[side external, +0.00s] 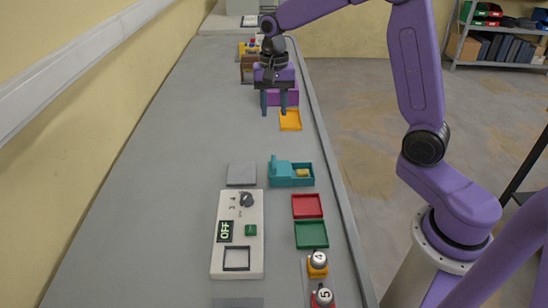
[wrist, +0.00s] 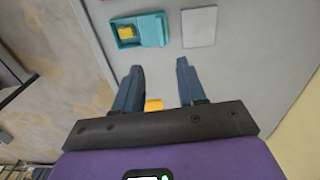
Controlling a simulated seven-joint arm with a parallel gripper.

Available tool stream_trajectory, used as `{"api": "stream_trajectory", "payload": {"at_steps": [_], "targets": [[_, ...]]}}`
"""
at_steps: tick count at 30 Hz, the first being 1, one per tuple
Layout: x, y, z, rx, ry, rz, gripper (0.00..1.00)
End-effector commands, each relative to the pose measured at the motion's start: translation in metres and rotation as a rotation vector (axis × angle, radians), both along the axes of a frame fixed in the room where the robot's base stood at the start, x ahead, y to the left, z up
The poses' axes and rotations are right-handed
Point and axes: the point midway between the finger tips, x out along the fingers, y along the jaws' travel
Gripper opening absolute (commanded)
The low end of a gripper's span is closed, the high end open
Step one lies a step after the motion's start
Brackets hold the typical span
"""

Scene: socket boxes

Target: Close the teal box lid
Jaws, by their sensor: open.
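The teal box (side external: 302,181) sits on the grey table in the side view, with a yellow block (side external: 303,173) visible in its open right part. Its teal lid (side external: 281,171), with an upright knob, covers the left part. In the wrist view the teal box (wrist: 119,44) is near the top, with the yellow block (wrist: 127,32) in the uncovered left part and the lid (wrist: 152,30) over the right part. My gripper (side external: 274,112) is open and empty, farther up the table and apart from the box. Its two fingers also show in the wrist view (wrist: 160,68).
A grey square (side external: 242,174) lies left of the teal box. Red (side external: 307,206) and green (side external: 311,235) trays and a white switch panel (side external: 237,262) are nearer. The table's left side is clear.

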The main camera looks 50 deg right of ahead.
Motion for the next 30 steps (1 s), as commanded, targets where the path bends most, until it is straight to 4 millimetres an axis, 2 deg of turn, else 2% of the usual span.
{"api": "stream_trajectory", "payload": {"at_steps": [5,8,30], "targets": [[0.005,-0.005,-0.006,0.0,0.001,-0.037,0.4],[0.004,-0.005,-0.017,-0.001,0.004,-0.035,0.4],[0.003,-0.005,-0.15,-0.001,0.005,-0.032,0.4]]}}
